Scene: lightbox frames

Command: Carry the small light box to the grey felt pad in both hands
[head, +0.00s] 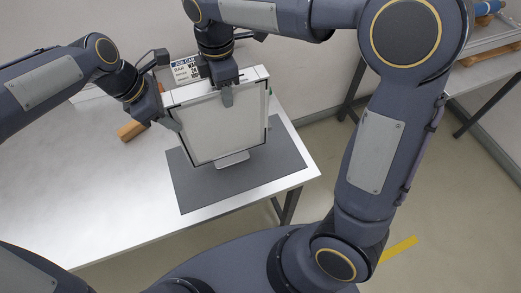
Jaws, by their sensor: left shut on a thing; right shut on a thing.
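The small light box (221,131), a white panel in a thin dark frame, stands nearly upright and slightly tilted in the picture. My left gripper (171,121) is shut on its left side. My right gripper (226,93) is shut on its top edge. The grey felt pad (205,191) lies flat at the right end of the white table. The light box's lower edge and a small light foot (232,160) show in front of the pad. I cannot tell whether the box touches it. The box hides the pad's back middle part.
A job card (182,72) stands behind the box. An orange-brown block (131,130) lies on the white table (75,185) left of my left gripper. The table's left and front area is clear. Another table (490,55) with a blue object stands at the far right.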

